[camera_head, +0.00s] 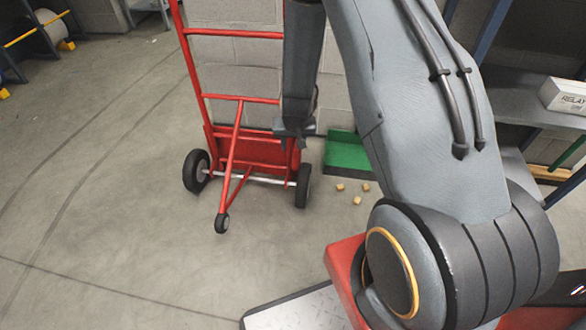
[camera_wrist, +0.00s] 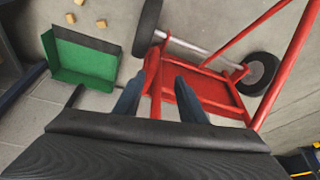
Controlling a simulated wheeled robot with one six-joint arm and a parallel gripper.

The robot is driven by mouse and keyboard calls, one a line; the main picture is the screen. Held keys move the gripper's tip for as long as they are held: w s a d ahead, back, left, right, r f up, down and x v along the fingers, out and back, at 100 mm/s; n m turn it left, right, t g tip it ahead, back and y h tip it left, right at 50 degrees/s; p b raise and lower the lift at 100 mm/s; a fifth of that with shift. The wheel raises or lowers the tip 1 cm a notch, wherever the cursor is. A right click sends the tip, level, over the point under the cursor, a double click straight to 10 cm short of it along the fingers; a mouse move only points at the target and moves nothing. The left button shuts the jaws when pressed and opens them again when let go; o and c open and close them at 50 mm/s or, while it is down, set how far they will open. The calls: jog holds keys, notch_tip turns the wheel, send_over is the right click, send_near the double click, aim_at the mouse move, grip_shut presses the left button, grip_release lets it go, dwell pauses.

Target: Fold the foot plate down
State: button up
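A red hand truck (camera_head: 202,75) stands upright by the block wall, with a dark wheel on each side and a small caster in front. Its red foot plate (camera_head: 255,152) appears folded up against the lower frame, on the wall side; it also shows in the wrist view (camera_wrist: 205,92). My gripper (camera_head: 297,133) is low at the truck's right side, overlapping the frame's edge in the head view. In the wrist view its two fingers (camera_wrist: 158,88) are apart, with a red frame part showing between and beyond them. I cannot tell whether they touch it.
A green open tray (camera_head: 347,153) lies on the floor right of the truck, with several small tan blocks (camera_head: 357,199) in front. A shelf with a white labelled box (camera_head: 563,95) stands at right. The floor at left is clear.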

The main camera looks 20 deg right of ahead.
aim_at(295, 158)
jog(key=shift+t+h, duration=0.3)
jog(key=x, duration=0.2)
jog(key=b+x, duration=0.1)
jog(key=x, duration=0.2)
jog(key=s+b+x, duration=0.1)
jog(key=x, duration=0.2)
jog(key=shift+d+f, duration=0.2)
jog(key=shift+d, duration=0.15)
jog(key=b+x, duration=0.2)
jog(key=x, duration=0.5)
jog(key=shift+f, duration=0.2)
grip_shut()
